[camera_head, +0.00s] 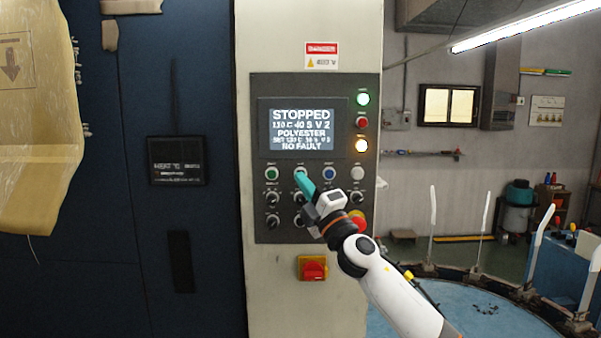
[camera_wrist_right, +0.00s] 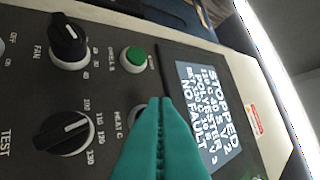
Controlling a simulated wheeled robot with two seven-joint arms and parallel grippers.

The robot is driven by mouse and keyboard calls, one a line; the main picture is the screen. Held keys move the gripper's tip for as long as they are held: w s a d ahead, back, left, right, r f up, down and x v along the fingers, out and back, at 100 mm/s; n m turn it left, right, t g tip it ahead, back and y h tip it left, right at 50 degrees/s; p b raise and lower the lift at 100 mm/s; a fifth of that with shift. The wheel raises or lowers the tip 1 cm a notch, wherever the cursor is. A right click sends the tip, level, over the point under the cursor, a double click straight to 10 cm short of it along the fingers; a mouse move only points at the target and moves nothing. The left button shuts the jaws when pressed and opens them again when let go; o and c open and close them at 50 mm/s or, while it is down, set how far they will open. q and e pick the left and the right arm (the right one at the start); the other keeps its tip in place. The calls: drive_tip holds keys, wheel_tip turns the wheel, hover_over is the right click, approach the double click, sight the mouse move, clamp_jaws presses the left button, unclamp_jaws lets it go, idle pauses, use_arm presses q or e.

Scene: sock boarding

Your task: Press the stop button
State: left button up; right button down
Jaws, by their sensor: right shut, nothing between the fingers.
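The control panel (camera_head: 262,205) is dark, on a pale machine column. Its screen (camera_head: 302,128) reads STOPPED, POLYESTER, NO FAULT. Below is a row of buttons: a green one (camera_head: 271,174), a pale one (camera_head: 300,171), a blue one (camera_head: 329,173) and a grey one (camera_head: 357,173). Their labels are too small to read. My right gripper (camera_head: 299,177) has teal fingers, shut and empty, with tips at the pale button; I cannot tell whether they touch. In the right wrist view the tips (camera_wrist_right: 160,102) partly hide a button (camera_wrist_right: 137,114). My left gripper is out of view.
Rotary knobs (camera_head: 272,198) sit below the buttons. A red-and-yellow switch (camera_head: 313,268) is lower down.

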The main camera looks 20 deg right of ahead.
drive_tip(key=shift+s, duration=0.25)
drive_tip(key=shift+a, duration=0.1)
drive_tip(key=s+p, duration=0.1)
drive_tip(key=s, duration=0.1)
drive_tip(key=s+a+p, duration=0.1)
drive_tip(key=s, duration=0.1)
drive_tip(key=shift+s+a+p, duration=0.15)
drive_tip(key=shift+s+p, duration=0.2)
drive_tip(key=shift+p, duration=0.05)
idle(0.4)
